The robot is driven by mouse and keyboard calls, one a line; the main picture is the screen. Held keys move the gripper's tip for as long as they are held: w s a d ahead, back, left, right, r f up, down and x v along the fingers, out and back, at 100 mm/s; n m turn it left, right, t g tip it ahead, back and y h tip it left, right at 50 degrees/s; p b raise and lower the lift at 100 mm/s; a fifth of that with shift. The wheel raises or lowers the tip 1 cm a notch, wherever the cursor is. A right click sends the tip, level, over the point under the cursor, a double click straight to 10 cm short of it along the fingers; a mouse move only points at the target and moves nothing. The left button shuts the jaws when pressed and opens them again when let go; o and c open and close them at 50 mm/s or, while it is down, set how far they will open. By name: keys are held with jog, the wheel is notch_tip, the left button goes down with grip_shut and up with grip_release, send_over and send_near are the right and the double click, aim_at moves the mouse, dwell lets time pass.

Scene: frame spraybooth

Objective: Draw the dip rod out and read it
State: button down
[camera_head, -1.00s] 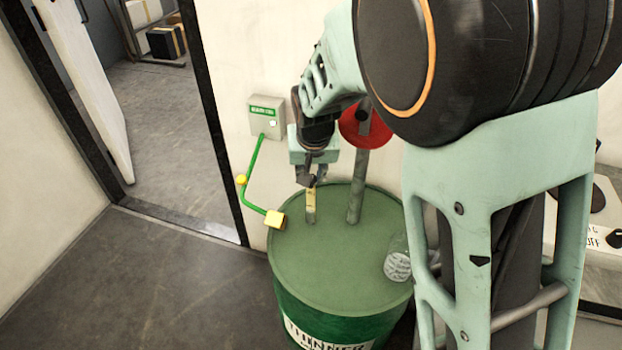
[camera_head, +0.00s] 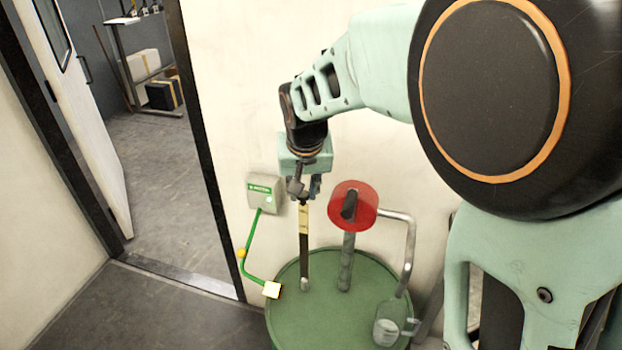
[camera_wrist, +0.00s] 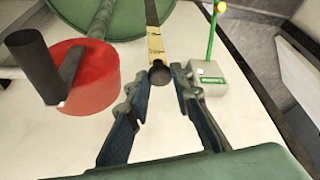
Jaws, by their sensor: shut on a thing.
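The dip rod (camera_head: 304,245) stands upright over the green drum lid (camera_head: 325,325), with a long stretch showing above its short collar. Its upper part is pale yellow and its lower part dark. My gripper (camera_head: 303,190) is shut on its top end, above the drum. In the wrist view the rod (camera_wrist: 154,42) runs away from my gripper (camera_wrist: 160,80) toward the drum, with a dark round knob at its near end between the fingertips. Marks show on the yellow part but are too small to read. I cannot tell whether the lower tip is still inside the drum.
A red pump head (camera_head: 353,206) with a dark handle stands on a pipe right of the rod. Its grey spout bends down to a clear container (camera_head: 390,328). A grounding box (camera_head: 266,193) with a green cable is on the wall. An open doorway lies left.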

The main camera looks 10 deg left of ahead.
jog(key=shift+r, duration=0.2)
jog(key=c, duration=1.7)
grip_release()
jog(key=v, duration=1.2)
